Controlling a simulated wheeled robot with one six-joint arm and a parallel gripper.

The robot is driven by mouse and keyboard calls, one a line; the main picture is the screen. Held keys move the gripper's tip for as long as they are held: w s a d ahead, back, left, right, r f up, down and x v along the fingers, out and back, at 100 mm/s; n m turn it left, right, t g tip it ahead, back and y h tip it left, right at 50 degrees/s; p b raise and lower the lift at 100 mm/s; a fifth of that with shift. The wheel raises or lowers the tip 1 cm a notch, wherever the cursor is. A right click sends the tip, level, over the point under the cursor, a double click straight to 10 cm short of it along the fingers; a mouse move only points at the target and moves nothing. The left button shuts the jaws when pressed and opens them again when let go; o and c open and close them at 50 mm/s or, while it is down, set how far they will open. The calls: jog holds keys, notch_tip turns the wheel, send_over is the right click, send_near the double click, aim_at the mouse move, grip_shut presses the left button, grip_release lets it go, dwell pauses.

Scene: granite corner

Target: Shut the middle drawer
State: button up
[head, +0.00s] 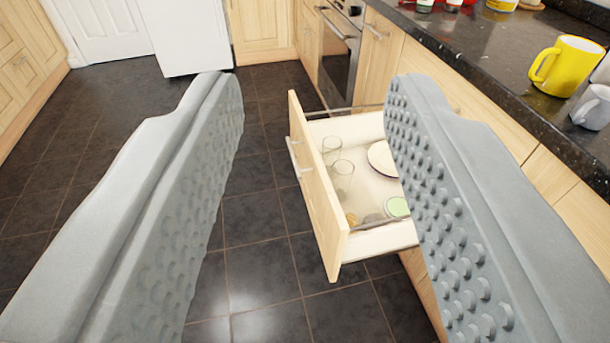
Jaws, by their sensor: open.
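The open drawer (325,206) is a pale wood drawer pulled out from the cabinet run on the right. Its front panel faces left and carries a metal bar handle (292,157). Inside stand clear glasses (343,170), a white plate (382,158) and a small green-topped item (396,207). My gripper (316,85) is open, with its two grey studded fingers on either side of the view. The drawer front shows between the fingers, and nothing is held. The right finger hides the drawer's inner right part and part of the cabinet. I cannot tell whether other drawers lie above or below it.
A dark granite counter (470,55) runs along the right, with a yellow mug (566,65) and a grey cup (592,107) near its edge. An oven (340,45) stands beyond the drawer. The dark tiled floor (255,215) left of the drawer is clear.

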jog(key=w+f, duration=0.1)
jog(key=w, duration=0.1)
jog(key=w+g, duration=0.1)
jog(key=w, duration=0.1)
jog(key=w+a+f+g, duration=0.1)
jog(key=w, duration=0.1)
jog(key=shift+w+f, duration=0.1)
jog(key=shift+f, duration=0.25)
grip_shut()
jog(key=n+g+h, duration=0.2)
jog(key=g+h, duration=0.2)
jog(key=g, duration=0.5)
send_over(295, 162)
jog(key=s+a, duration=0.5)
jog(key=a, duration=0.1)
notch_tip(295, 162, down, 29)
jog(key=x, duration=0.3)
jog(key=d+x, duration=0.1)
jog(key=x, duration=0.3)
jog(key=d+x, duration=0.1)
jog(key=x, duration=0.2)
jog(key=shift+d, duration=0.3)
jog(key=shift+w+d, duration=0.25)
jog(key=shift+d, duration=0.4)
